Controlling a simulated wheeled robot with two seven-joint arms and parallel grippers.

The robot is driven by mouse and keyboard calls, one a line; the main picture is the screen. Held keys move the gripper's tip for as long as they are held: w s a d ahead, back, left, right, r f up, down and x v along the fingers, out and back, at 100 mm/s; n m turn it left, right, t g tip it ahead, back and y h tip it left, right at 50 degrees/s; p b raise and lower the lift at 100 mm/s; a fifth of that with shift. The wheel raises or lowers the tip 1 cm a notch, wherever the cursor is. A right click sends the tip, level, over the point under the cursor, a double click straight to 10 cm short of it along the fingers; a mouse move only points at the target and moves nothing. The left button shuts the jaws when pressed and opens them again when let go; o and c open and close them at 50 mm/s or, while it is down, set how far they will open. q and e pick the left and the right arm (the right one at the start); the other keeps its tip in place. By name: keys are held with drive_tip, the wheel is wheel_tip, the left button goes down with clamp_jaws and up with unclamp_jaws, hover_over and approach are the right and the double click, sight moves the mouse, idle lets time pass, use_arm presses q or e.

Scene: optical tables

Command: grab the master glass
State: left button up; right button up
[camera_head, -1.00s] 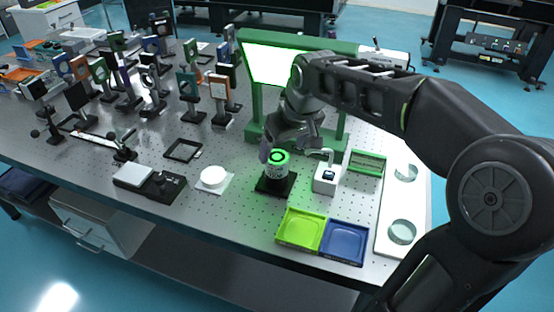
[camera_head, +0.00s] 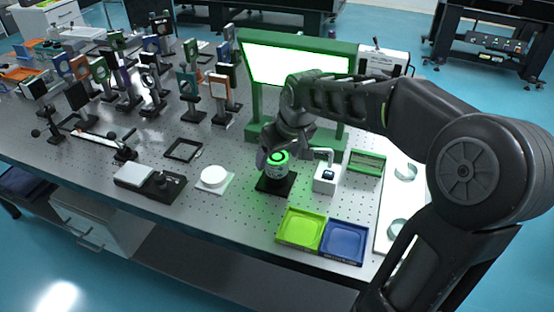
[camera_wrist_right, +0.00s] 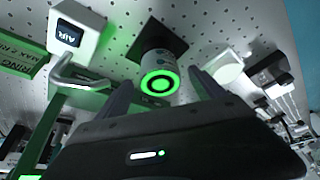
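A short white cylinder with a glowing green ring on its top (camera_head: 276,171) stands upright on a black square base. It also shows in the right wrist view (camera_wrist_right: 158,82). No readable label tells me whether it is the master glass. My right gripper (camera_head: 273,156) is above and behind it. In the right wrist view my right gripper's dark fingers (camera_wrist_right: 161,90) are apart, one on either side of the cylinder, with a visible gap to it. Clear glass discs lie on a white board (camera_head: 384,222) at the right, partly hidden by my arm. My left gripper is not in view.
A white box with a bent tube (camera_head: 326,181) stands close to the right of the cylinder. Green (camera_head: 301,227) and blue (camera_head: 343,242) trays lie in front. A green frame with a bright panel (camera_head: 295,64) stands behind. A white disc (camera_head: 214,177) lies to the left.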

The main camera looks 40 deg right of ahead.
sight(279, 158)
drive_tip(key=c, duration=1.5)
wheel_tip(279, 158, up, 10)
drive_tip(key=shift+r, duration=0.1)
idle(0.4)
